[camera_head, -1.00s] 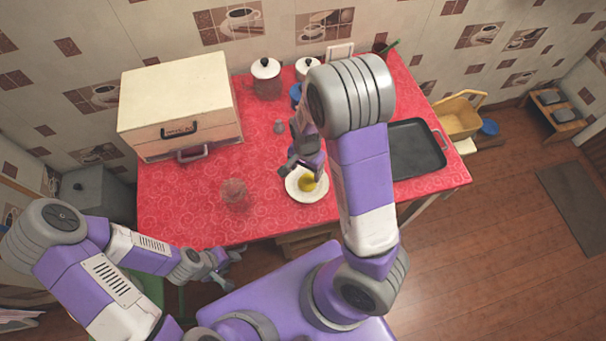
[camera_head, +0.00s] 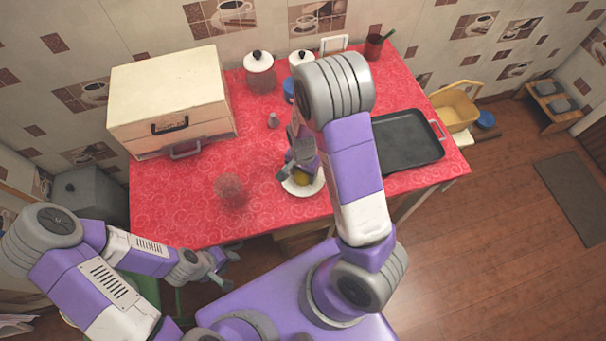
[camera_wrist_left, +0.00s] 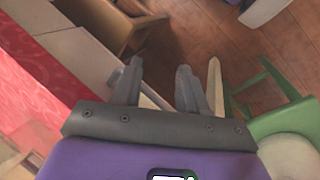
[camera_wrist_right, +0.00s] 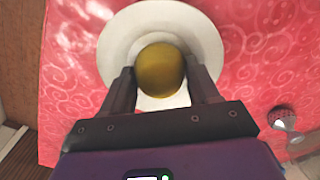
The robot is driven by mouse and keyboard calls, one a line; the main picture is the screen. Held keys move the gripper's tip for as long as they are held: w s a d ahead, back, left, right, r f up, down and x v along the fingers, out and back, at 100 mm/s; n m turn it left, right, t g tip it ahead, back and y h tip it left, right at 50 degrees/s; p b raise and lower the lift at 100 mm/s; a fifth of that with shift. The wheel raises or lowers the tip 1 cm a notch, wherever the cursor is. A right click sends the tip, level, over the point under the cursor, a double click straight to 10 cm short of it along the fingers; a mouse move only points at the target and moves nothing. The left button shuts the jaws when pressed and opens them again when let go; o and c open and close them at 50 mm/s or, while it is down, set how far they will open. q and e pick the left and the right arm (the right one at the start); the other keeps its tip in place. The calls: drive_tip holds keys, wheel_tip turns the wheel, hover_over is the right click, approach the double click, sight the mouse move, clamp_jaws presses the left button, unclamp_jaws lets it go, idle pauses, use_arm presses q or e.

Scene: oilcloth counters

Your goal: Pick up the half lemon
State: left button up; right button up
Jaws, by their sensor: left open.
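The half lemon (camera_wrist_right: 160,70) is yellow and lies on a white plate (camera_wrist_right: 112,48) on the red counter. In the head view the lemon (camera_head: 300,179) is partly hidden by my right gripper (camera_head: 294,178), and the plate (camera_head: 314,188) shows around it. In the right wrist view my right gripper (camera_wrist_right: 162,88) is open, with one finger on each side of the lemon's near part; I cannot tell whether they touch it. My left gripper (camera_head: 226,270) is open and empty, off the counter's front edge; it also shows in the left wrist view (camera_wrist_left: 157,85).
A glass (camera_head: 230,190) stands left of the plate, and a small shaker (camera_head: 273,120) behind it. A cream bread box (camera_head: 170,95) is at back left, a lidded jar (camera_head: 259,72) at the back. A black tray (camera_head: 408,142) lies right of my right arm.

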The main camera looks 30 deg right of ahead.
drive_tip(key=shift+r+p, duration=1.9)
drive_tip(key=shift+r, duration=3.1)
